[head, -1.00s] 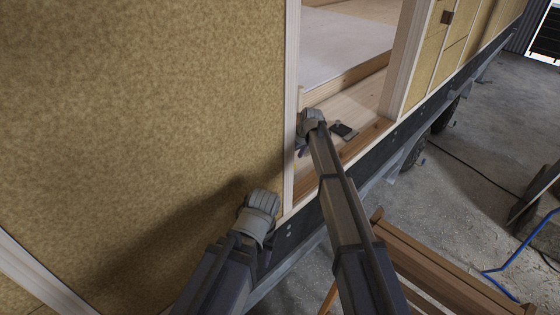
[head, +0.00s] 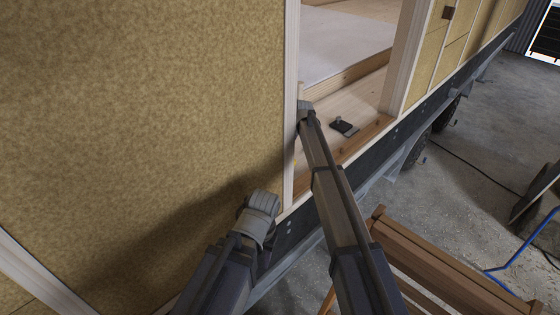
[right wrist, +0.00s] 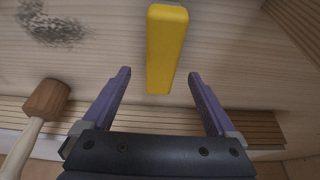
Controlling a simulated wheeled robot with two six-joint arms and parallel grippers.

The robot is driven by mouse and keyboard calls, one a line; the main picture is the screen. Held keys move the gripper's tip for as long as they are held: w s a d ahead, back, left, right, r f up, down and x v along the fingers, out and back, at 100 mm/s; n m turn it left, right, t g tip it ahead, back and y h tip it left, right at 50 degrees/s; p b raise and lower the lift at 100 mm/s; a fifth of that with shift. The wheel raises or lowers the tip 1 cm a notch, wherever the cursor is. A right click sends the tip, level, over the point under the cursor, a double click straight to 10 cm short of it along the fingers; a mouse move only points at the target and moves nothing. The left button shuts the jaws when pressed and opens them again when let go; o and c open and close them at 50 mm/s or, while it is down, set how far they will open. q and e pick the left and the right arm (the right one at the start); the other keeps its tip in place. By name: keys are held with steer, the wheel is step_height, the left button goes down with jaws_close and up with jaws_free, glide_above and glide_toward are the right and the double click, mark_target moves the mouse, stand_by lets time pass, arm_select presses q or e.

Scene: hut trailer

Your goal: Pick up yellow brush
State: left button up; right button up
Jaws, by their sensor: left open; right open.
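My right gripper (right wrist: 159,76) is open, with one purple finger on each side of the brush's near end and nothing held. I cannot tell whether the fingers are level with it.
A wooden mallet (right wrist: 47,98) lies left of my right gripper. A dark flat tool (head: 344,126) lies on the doorway floor. The white door post (head: 292,100) stands close to my right arm. A brown wooden bench (head: 440,265) is at lower right.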

steer(key=b+x, duration=0.4)
steer(key=x, duration=0.1)
steer(key=shift+s, duration=0.1)
steer(key=shift+c, duration=0.6)
jaws_close()
